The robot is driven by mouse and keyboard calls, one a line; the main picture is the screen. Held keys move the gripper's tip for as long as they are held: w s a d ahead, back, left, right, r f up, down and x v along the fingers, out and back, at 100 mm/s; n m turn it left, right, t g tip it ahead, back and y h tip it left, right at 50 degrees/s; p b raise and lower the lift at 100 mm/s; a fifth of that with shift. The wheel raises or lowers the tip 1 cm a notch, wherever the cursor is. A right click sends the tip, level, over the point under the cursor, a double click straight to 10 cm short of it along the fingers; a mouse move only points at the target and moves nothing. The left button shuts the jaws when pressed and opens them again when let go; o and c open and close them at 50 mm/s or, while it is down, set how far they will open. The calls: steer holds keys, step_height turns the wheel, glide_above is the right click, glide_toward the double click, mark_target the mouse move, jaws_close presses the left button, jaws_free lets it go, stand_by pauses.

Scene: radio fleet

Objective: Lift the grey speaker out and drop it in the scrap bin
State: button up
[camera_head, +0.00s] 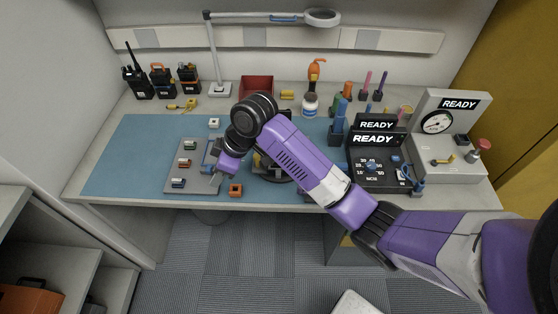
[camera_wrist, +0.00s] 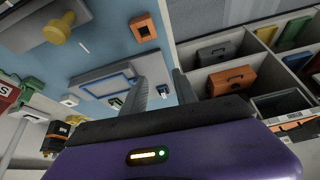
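My gripper (camera_head: 217,178) is over the grey tray (camera_head: 208,157) on the blue mat, partly hiding the tray's right side. In the wrist view my gripper (camera_wrist: 163,90) shows two fingers apart, with nothing visible held between them. Several small parts lie in the tray, including a red one (camera_head: 184,163) and a blue one (camera_head: 178,183). I cannot make out a grey speaker for certain. A red open box (camera_head: 256,86) stands at the back of the bench; its edge in the wrist view (camera_wrist: 7,97) bears a letter S, so it may be the scrap bin.
An orange block (camera_head: 235,190) lies right of the tray near the front edge. My arm covers the middle of the bench and a dark device there. Black READY unit (camera_head: 376,165) and gauge station (camera_head: 442,125) stand right. Radios (camera_head: 161,80) stand back left. The mat's left side is clear.

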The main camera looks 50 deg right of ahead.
steer(key=s+d+r+g+h, duration=0.1)
steer(key=s+d, duration=0.1)
steer(key=d, duration=0.4)
steer(key=s+d+r+g+h, duration=0.1)
steer(key=s+d+g, duration=0.1)
steer(key=d, duration=0.4)
steer(key=s+d+r+n+g+h, duration=0.1)
steer(key=s+d, duration=0.1)
steer(key=d, duration=0.3)
steer(key=shift+s+d+r+g, duration=0.2)
steer(key=shift+d+r+g, duration=0.1)
steer(key=shift+d, duration=0.1)
step_height(320, 180, down, 2)
steer(key=shift+f, duration=0.1)
steer(key=shift+a+f+p, duration=0.15)
steer(key=shift+f+p, duration=0.75)
steer(key=shift+f, duration=1.85)
jaws_close()
